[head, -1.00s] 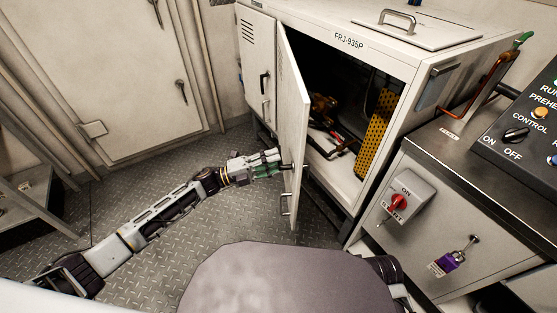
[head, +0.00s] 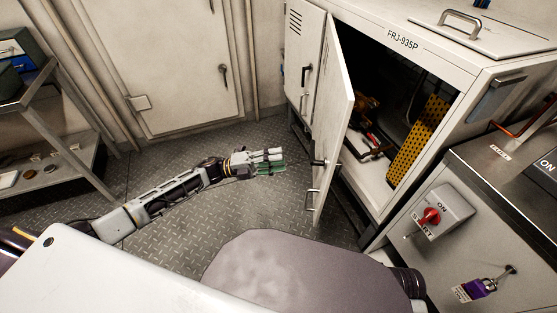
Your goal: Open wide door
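The wide door (head: 337,115) of the white FRJ-935P cabinet (head: 400,38) stands partly open, hinged at its left side. Its free edge points towards me, and the dark interior shows to its right. A black latch handle (head: 318,162) and a metal pull (head: 312,200) are on the door's outer face. My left gripper (head: 283,160) is left of the door, apart from it, at about the latch's height in the picture. Its white and green fingers look spread, with nothing held between them. My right gripper is not in view.
Inside the cabinet are a yellow perforated panel (head: 418,135) and orange-brown parts. The narrow vented door (head: 302,50) beside it is closed. A control counter with a red switch (head: 431,216) stands at right, a metal shelf (head: 50,177) at left. Diamond-plate floor (head: 180,155) is clear between.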

